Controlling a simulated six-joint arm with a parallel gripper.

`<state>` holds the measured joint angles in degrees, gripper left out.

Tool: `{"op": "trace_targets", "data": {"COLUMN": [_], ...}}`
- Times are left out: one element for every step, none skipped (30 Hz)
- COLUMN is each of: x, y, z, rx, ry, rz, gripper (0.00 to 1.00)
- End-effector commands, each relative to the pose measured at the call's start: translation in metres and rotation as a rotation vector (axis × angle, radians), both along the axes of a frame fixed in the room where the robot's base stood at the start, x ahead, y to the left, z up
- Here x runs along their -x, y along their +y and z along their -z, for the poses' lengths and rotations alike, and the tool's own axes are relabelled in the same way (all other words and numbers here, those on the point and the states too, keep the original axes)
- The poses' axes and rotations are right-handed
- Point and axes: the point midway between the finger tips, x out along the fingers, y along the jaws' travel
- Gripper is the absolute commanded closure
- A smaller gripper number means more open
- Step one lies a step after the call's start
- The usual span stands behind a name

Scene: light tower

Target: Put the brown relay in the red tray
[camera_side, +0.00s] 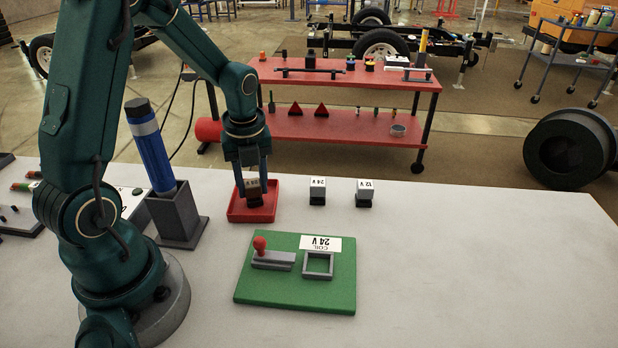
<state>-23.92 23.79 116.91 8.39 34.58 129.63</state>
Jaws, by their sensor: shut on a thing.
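The red tray (262,209) sits on the pale table, left of the two grey relays. My gripper (252,186) points down over the tray, with its fingers shut on the brown relay (253,187). The relay is upright between the fingers, its dark base within the tray's outline. I cannot tell whether the base touches the tray floor. The fingers hide part of the relay's sides.
A grey relay marked 24 V (317,190) and another marked 12 V (364,192) stand right of the tray. A green board (295,290) with a lever and square socket lies in front. A blue cylinder (150,150) stands in a dark holder at left. The table's right side is clear.

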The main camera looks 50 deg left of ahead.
Motion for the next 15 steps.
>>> {"op": "trace_targets", "data": {"x": [-0.0001, -0.0001, -0.0001, -0.0001, -0.0001, -0.0001, -0.0001, -0.0002, -0.0004, -0.0004, -0.0004, -0.0004, -0.0003, -0.0003, -0.0002], "y": [0.0000, 0.0000, 0.0000, 0.0000, 0.0001, 0.0001, 0.0000, 0.0000, 0.0001, 0.0002, 0.0001, 0.0001, 0.0001, 0.0001, 0.0001], "z": [-0.0003, -0.0004, -0.0004, -0.0004, 0.0000, 0.0009, 0.0018, 0.0027, 0.0025, 0.0024, 0.0023, 0.0023, 0.0023, 0.0023, 0.0022], "rx": [-0.001, -0.001, -0.001, -0.001, 0.000, 0.000, 0.000, 0.000, 0.000, 0.000, 0.000, -0.001, -0.001, -0.001, -0.001], "ry": [-0.001, -0.001, 0.000, 0.000, 0.000, 0.000, 0.000, 0.000, -0.001, -0.001, -0.001, -0.001, -0.001, -0.001, -0.001], "rz": [0.000, 0.000, 0.000, 0.000, 0.000, 0.000, 0.000, 0.000, -0.001, -0.001, -0.001, 0.000, 0.000, 0.000, 0.000], "gripper": [1.00, 1.00, 1.00, 1.00, 1.00, 1.00, 1.00, 1.00, 0.50, 0.38, 0.31, 0.31, 0.31, 0.31, 0.31]}}
